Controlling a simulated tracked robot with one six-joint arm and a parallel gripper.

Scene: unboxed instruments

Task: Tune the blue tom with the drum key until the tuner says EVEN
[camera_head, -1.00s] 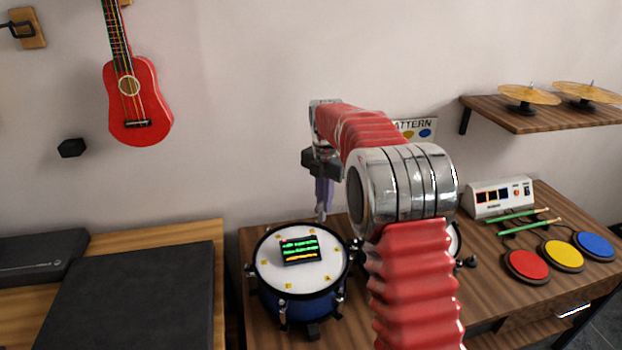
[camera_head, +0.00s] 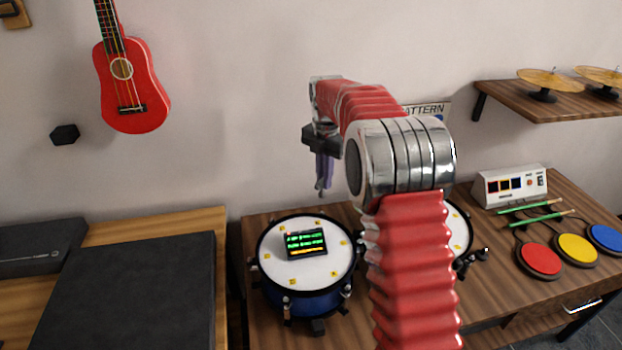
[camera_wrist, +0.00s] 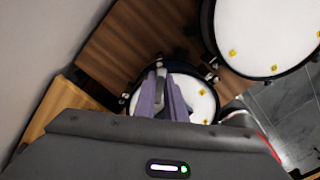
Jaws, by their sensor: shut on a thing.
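The blue tom (camera_head: 303,301) stands on the wooden table, with a white head and yellow marks near its rim. A small dark tuner (camera_head: 305,243) lies on the head, its green and orange lines too small to read. My gripper (camera_head: 322,186) is above and behind the tom, clear of it. In the wrist view its purple fingers (camera_wrist: 161,97) are shut on a slim grey piece (camera_wrist: 160,78), seemingly the drum key, mostly hidden between them. The tom's head (camera_wrist: 198,100) shows behind the fingers there.
A second white-headed drum (camera_head: 459,230) stands to the right, partly behind my arm; it is large in the wrist view (camera_wrist: 262,35). Further right are green sticks (camera_head: 530,207), coloured pads (camera_head: 540,259) and a white box (camera_head: 510,186). A cymbal shelf (camera_head: 540,102) juts from the wall.

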